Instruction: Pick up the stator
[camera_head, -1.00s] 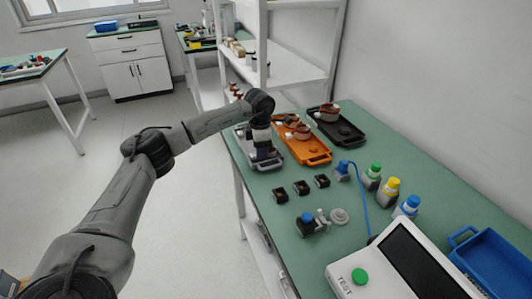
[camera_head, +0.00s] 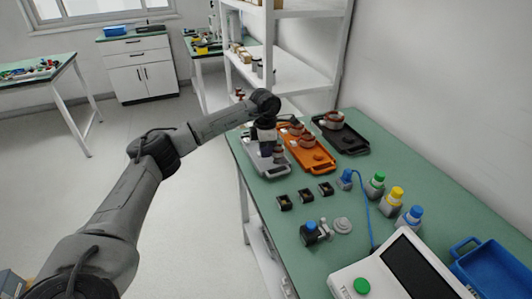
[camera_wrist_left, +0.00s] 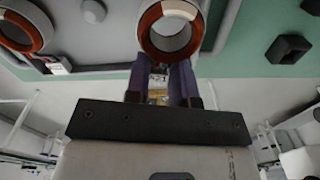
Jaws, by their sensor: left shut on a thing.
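In the left wrist view the fingers (camera_wrist_left: 164,72) are shut on the near rim of a stator (camera_wrist_left: 147,24), a grey ring with a copper-orange inner band. In the head view the gripper mostly hides this stator. A second, similar ring (camera_wrist_left: 38,17) sits on the grey tray at the left of the wrist view. I cannot tell whether the held stator touches the tray. My right gripper is out of view.
An orange tray (camera_head: 319,167) and a black tray (camera_head: 352,146), both with copper-coloured parts, stand to the right. Several small black blocks (camera_head: 304,195), bottles (camera_head: 396,197), a white tester (camera_head: 398,268) and a blue bin (camera_head: 490,268) are on the table. A white shelf (camera_head: 310,63) stands behind.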

